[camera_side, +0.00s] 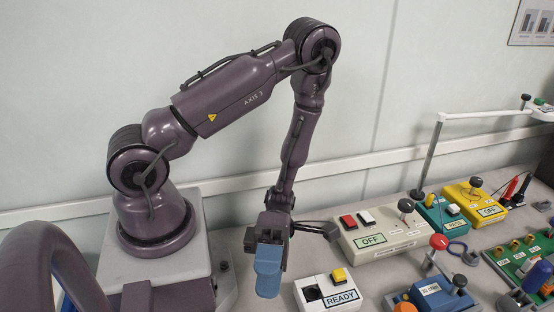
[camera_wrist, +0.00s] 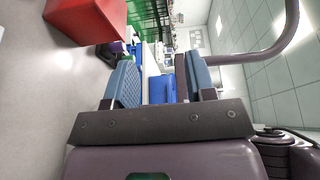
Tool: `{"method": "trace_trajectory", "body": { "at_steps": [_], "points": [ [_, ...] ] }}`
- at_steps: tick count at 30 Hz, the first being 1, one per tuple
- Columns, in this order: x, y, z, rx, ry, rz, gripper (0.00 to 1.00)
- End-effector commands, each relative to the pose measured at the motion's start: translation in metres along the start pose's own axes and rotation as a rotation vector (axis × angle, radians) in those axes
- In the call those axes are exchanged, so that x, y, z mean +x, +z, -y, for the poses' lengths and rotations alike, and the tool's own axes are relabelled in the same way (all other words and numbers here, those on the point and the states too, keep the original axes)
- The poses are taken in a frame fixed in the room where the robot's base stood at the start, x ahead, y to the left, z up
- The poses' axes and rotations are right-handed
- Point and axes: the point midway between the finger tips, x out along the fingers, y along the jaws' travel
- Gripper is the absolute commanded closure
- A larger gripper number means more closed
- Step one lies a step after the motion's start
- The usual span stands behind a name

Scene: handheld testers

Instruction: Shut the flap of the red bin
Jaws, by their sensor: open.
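My gripper (camera_side: 270,268) hangs at the end of my arm in the side view, its blue finger pad pointing down beside the bench's instruments. In the wrist view my gripper (camera_wrist: 163,82) is open, with its two blue fingers apart and nothing held between them. A red box-shaped thing (camera_wrist: 85,20), which looks like the red bin, shows at the top left of the wrist view, cut off by the frame edge. It is apart from the fingers. I cannot make out its flap or the flap's position. The red bin does not show in the side view.
A white tester marked READY (camera_side: 328,292) and a pale tester marked OFF (camera_side: 383,232) stand right of my gripper. Teal (camera_side: 440,214), yellow (camera_side: 476,203) and blue (camera_side: 437,297) testers crowd the bench further right. A pale lamp arm (camera_side: 430,155) rises behind them.

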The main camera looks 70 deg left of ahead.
Motion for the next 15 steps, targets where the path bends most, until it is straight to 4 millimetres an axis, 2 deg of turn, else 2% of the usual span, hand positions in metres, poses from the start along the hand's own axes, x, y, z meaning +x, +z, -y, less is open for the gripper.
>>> {"method": "trace_trajectory", "body": {
  "at_steps": [1,11,15],
  "points": [
    [-0.011,0.001,0.0,0.001,0.004,0.005,0.5],
    [-0.077,0.0,0.0,-0.001,0.005,0.002,0.5],
    [-0.077,-0.009,-0.007,0.166,0.043,-0.046,0.5]
  ]
}}
